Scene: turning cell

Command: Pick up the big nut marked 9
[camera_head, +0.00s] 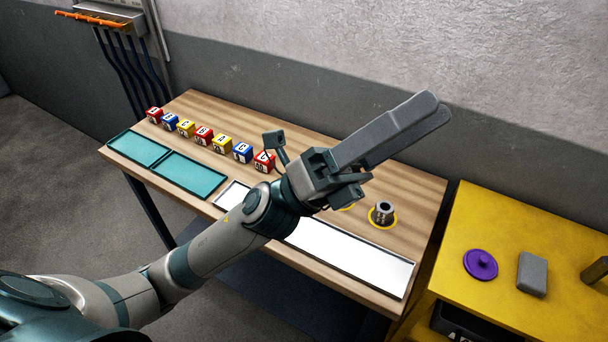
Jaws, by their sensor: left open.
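A grey, hollow nut-like part (384,211) stands on a yellow ring at the right of the wooden table. It has a dark marking on its side that is too small to read as a 9. My left gripper (434,108) is above the table, its long grey fingers pointing up and right toward the wall. It is open and empty, and its fingers overlap in this view. The nut is below and apart from the fingers. The gripper's wrist hides part of the table, including most of another yellow ring (347,208). My right gripper is not seen.
Several lettered cubes (203,136) stand in a row at the table's back left. Teal trays (190,176) and a white tray (350,257) line the front edge. A yellow cabinet (520,225) at right carries a purple lidded disc (480,264) and a grey block (532,274).

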